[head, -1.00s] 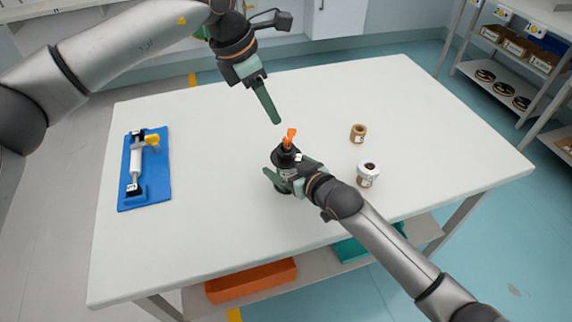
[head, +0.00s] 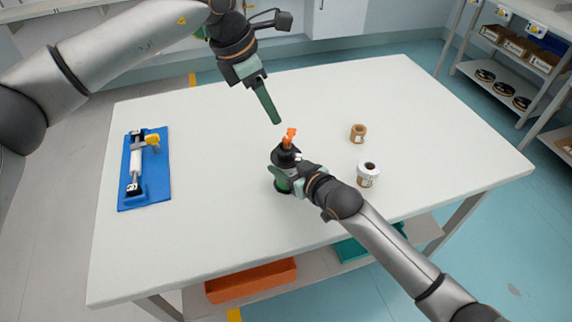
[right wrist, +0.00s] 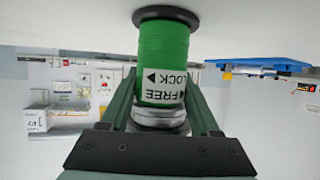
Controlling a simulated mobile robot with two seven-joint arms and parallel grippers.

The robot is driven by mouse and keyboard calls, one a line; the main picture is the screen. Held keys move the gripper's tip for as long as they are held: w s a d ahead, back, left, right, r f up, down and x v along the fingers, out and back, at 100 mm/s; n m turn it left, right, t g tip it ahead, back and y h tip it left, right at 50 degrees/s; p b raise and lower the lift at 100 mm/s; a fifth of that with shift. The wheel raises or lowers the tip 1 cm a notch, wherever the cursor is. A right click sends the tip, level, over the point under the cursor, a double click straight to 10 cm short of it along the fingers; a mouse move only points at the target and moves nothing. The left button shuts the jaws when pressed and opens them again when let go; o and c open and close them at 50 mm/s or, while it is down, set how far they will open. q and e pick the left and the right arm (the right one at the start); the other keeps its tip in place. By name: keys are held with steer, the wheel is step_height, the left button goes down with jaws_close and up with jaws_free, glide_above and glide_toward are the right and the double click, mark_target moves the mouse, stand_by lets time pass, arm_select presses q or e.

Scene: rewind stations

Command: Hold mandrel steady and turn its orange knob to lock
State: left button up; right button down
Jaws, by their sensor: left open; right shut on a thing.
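The mandrel (head: 284,156) stands upright on the white table, with a dark upper part and its orange knob (head: 289,137) on top. In the right wrist view its green body (right wrist: 163,55) appears upside down, with a black flange and a label reading FREE and LOCK with an arrow. My right gripper (head: 287,182) is shut on the mandrel's body, one finger on each side; the fingers also show in the wrist view (right wrist: 160,105). My left gripper (head: 273,117) is open and empty, pointing down just above and left of the knob, apart from it. Its far finger is hidden.
A blue tray (head: 160,190) with a white roller and yellow handle lies at the table's left. A brown roll (head: 358,133) and a white roll (head: 367,174) stand right of the mandrel. An orange bin (head: 250,282) sits below. The table's middle is otherwise clear.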

arm_select(q)
steer(key=shift+o, duration=0.3)
steer(key=m+h, duration=0.4)
steer(key=h, duration=1)
glide_toward(287, 137)
steer(key=shift+g, duration=0.3)
steer(key=d, duration=0.6)
steer(key=w+d+f, duration=0.1)
steer(key=d, duration=0.3)
steer(key=shift+a, duration=0.1)
steer(key=shift+c, duration=0.3)
jaws_close()
